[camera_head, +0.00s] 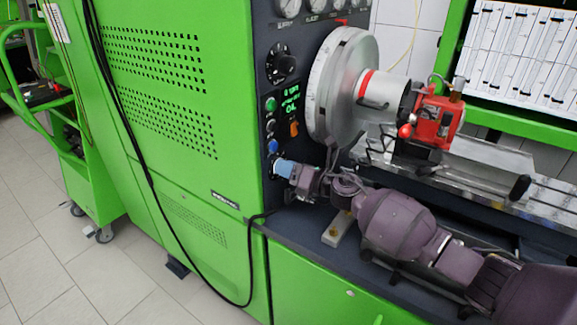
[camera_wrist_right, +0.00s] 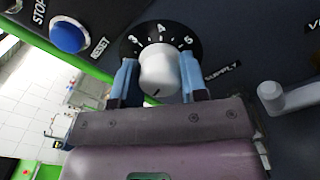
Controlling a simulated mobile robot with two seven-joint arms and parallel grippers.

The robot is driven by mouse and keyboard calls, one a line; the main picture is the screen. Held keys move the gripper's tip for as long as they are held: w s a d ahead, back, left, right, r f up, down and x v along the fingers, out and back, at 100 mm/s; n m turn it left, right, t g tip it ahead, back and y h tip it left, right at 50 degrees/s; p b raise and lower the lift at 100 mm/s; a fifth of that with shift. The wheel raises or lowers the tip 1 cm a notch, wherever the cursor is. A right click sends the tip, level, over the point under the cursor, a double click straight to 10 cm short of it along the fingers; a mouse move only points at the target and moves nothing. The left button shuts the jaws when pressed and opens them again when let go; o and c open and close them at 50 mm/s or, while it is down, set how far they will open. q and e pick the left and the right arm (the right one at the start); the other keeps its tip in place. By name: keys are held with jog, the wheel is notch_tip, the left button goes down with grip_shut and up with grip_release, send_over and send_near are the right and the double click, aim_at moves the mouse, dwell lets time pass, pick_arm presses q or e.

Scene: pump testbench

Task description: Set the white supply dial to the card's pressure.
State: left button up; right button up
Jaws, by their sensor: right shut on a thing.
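The white supply dial (camera_wrist_right: 158,68) is a round knob on a black scale plate (camera_wrist_right: 190,47) with 3, 4 and 5 showing along its top. A small dark mark shows on the knob's lower edge; the lower part of the scale is hidden. My right gripper (camera_wrist_right: 159,80) has its blue fingertips on either side of the knob and is shut on it. In the head view, the right gripper (camera_head: 280,168) reaches the lower panel of the green bench, and its fingers hide the dial. I cannot make out a card with a readable pressure. My left gripper is not in view.
A blue button (camera_wrist_right: 69,37) marked RESET is left of the dial, and a grey lever (camera_wrist_right: 290,97) is to its right. A black selector knob (camera_head: 281,63) and a green readout (camera_head: 290,100) are higher on the panel. A black cable (camera_head: 150,180) hangs across the green cabinet.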

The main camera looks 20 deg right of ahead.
jog(key=m, duration=0.1)
jog(key=m+p, duration=0.1)
jog(key=m, duration=0.1)
jog(key=shift+r, duration=0.25)
jog(key=m+p, duration=0.2)
jog(key=m, duration=0.2)
jog(key=shift+w, duration=0.1)
jog(key=m+p, duration=0.1)
jog(key=m, duration=0.2)
jog(key=shift+f+m+p, duration=0.15)
jog(key=shift+m+p, duration=0.6)
jog(key=shift+m, duration=0.55)
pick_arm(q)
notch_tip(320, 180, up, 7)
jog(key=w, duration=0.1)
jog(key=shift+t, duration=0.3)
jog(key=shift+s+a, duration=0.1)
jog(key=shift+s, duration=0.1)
pick_arm(e)
jog(key=shift+m, duration=0.3)
jog(key=o, duration=0.9)
jog(key=shift+f, duration=0.1)
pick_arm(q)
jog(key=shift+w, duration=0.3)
pick_arm(e)
jog(key=shift+f, duration=0.1)
